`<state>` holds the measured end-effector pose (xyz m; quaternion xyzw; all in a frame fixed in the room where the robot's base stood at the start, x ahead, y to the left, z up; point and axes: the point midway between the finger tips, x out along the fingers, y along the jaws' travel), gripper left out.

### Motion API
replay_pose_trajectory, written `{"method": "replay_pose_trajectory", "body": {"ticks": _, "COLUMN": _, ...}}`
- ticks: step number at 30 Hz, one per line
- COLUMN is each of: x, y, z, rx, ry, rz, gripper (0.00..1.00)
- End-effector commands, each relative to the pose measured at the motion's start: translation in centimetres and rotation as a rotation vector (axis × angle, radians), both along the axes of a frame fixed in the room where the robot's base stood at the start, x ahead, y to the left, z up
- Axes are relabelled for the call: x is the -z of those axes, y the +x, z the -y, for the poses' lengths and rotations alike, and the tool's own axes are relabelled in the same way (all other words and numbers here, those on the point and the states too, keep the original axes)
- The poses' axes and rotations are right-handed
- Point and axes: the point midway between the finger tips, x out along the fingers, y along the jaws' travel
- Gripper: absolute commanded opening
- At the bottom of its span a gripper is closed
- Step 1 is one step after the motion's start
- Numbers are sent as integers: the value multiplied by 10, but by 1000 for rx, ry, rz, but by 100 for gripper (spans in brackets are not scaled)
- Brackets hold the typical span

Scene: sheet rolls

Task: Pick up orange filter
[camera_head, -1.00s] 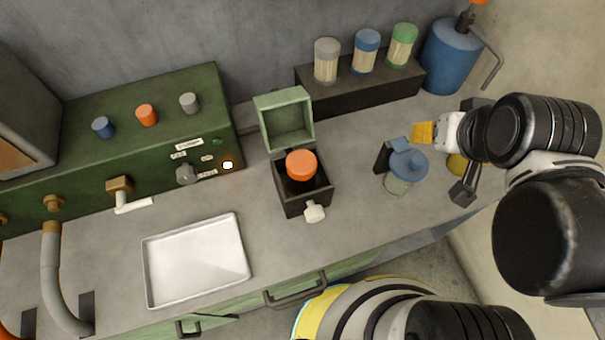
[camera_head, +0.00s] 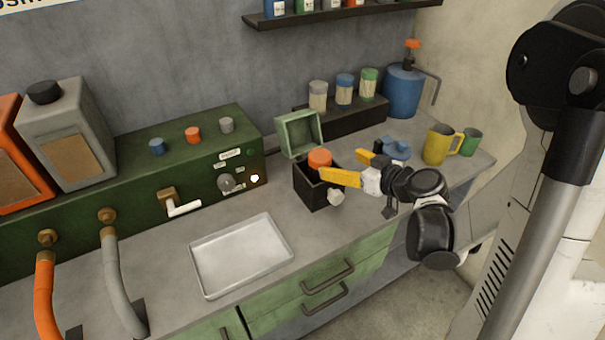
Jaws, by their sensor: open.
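The orange filter (camera_head: 320,157) stands in a small open black box (camera_head: 311,190) on the counter. Only its round orange cap shows; the rest is hidden in the box and behind a finger. My gripper (camera_head: 341,166) is just to the right of the filter, with its yellow fingers spread apart and pointing left. The nearer finger overlaps the box's upper edge and the lower part of the cap in the picture. I cannot tell whether it touches. Nothing shows between the fingers.
The box's green lid (camera_head: 299,133) stands open behind it, and a white knob (camera_head: 336,197) sticks out in front. A metal tray (camera_head: 240,258) lies front left.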

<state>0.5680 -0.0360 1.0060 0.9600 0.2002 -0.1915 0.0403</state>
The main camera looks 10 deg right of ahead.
Motion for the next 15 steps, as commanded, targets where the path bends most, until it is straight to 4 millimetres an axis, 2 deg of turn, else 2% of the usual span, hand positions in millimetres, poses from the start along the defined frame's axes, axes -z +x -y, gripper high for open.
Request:
{"method": "replay_pose_trajectory", "body": {"ticks": 10, "x": 21, "y": 41, "z": -18, "rx": -4, "ry": -1, "rz": 2, "gripper": 86}}
{"method": "replay_pose_trajectory", "body": {"ticks": 15, "x": 25, "y": 52, "z": -23, "rx": -2, "ry": 0, "rz": 3, "gripper": 86}}
